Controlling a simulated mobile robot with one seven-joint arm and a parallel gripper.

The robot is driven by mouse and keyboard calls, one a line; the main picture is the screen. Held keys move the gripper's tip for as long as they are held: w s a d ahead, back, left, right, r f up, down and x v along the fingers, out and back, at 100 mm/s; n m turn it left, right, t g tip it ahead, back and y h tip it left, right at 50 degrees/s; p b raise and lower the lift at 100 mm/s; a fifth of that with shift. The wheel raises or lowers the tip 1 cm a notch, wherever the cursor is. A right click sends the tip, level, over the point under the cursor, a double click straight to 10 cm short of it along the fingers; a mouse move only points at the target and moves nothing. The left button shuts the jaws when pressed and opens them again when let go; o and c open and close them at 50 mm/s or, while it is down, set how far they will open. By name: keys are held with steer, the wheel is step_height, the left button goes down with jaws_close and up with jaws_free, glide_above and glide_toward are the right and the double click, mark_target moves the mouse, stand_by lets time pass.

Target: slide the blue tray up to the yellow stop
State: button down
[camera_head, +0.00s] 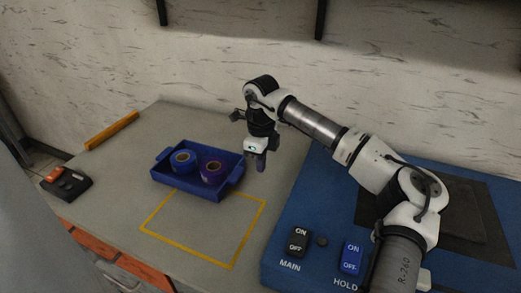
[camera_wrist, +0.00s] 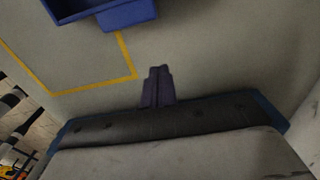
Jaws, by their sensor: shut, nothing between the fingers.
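The blue tray (camera_head: 185,190) lies on the grey worktop and holds two rolls, one blue (camera_head: 183,161) and one purple (camera_head: 213,171). Its near edge overlaps the far part of a yellow outlined rectangle. The yellow stop (camera_head: 111,131) is a bar along the worktop's far left edge, with a clear gap between it and the tray. My gripper (camera_head: 261,163) points down just right of the tray, shut and empty. In the wrist view my shut fingers (camera_wrist: 159,84) show below the tray (camera_wrist: 128,15), apart from it.
A yellow outline (camera_head: 233,252) is marked on the worktop in front of the tray. A blue machine (camera_head: 285,240) with MAIN and HOLD switches stands at the right. A small dark box with a red button (camera_head: 66,184) is at the left edge. The worktop between tray and stop is clear.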

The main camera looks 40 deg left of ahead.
step_height(320, 180, down, 4)
steer(key=shift+r+p, duration=0.15)
steer(key=shift+p, duration=0.15)
steer(key=shift+s+a+f+p, duration=0.15)
steer(key=shift+a+p, duration=0.1)
steer(key=shift+a, duration=0.4)
steer(key=shift+s+a+p, duration=0.1)
steer(key=shift+a+p, duration=0.1)
steer(key=shift+a, duration=0.45)
steer(key=shift+s+a+f+p, duration=0.15)
steer(key=shift+a+p, duration=0.1)
steer(key=shift+a, duration=0.4)
steer(key=shift+r, duration=0.1)
